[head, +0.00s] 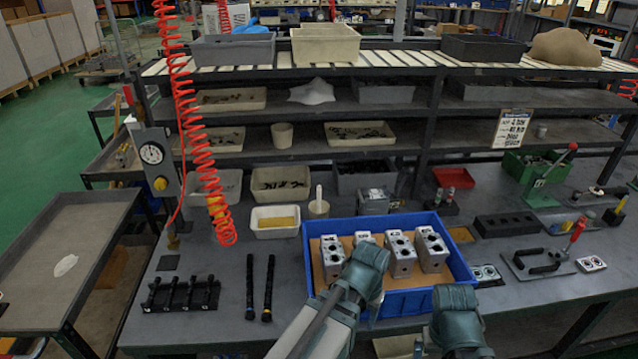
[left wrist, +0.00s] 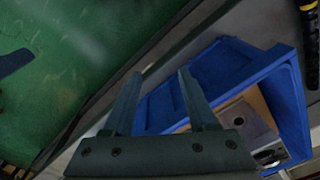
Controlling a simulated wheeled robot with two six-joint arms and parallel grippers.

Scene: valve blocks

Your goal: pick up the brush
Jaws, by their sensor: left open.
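A pot (head: 318,209) stands on the bench behind the blue tray, and a pale upright handle (head: 319,194) sticks up from it; this looks like the brush, but its bristles are hidden in the pot. My left gripper (head: 368,258) is over the front of the blue tray (head: 420,299), to the right of the pot and nearer to me, apart from the handle. In the left wrist view its two fingers (left wrist: 160,74) are spread with nothing between them. My right gripper (head: 456,305) is low at the tray's front right; its fingers cannot be made out.
Several metal valve blocks (head: 432,250) stand in the blue tray. A white tray with a yellow sponge-like block (head: 275,222) lies left of the pot. A red coiled hose (head: 205,130) hangs at left. Two black rods (head: 268,288) lie on the front left of the bench.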

